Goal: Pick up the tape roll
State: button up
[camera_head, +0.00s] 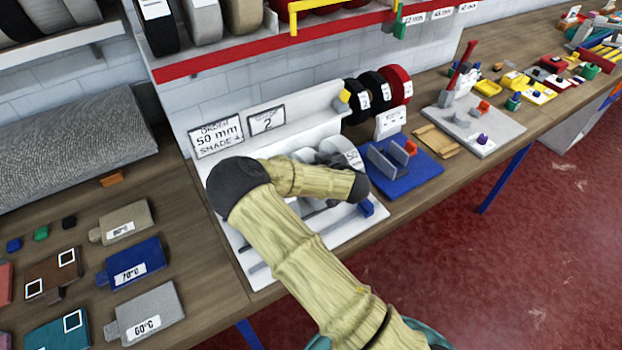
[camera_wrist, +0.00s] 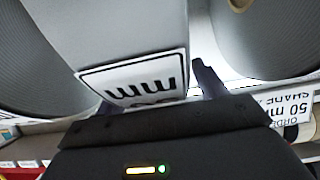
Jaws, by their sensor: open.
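Grey tape rolls (camera_head: 341,148) stand on the white order station (camera_head: 262,272), partly hidden behind my arm in the head view. One bears a white label reading 50. In the wrist view a grey roll (camera_wrist: 125,30) with a white label ending in "mm" is very close, in front of my gripper (camera_wrist: 152,88). My gripper is open. One dark finger shows at the label's right side; the other is mostly hidden, so I cannot tell whether they touch the roll. More grey rolls stand on its left (camera_wrist: 30,60) and right (camera_wrist: 265,40).
An order sign (camera_head: 218,137) reads 50 mm; it also shows upside down in the wrist view (camera_wrist: 285,108). Black and red rolls (camera_head: 396,86) stand behind a blue fixture (camera_head: 415,172). Temperature-marked blocks (camera_head: 135,262) lie at left. A shelf with a red edge (camera_head: 200,63) hangs above.

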grip_shut()
dwell(0.3)
jog(key=shift+r, duration=0.1)
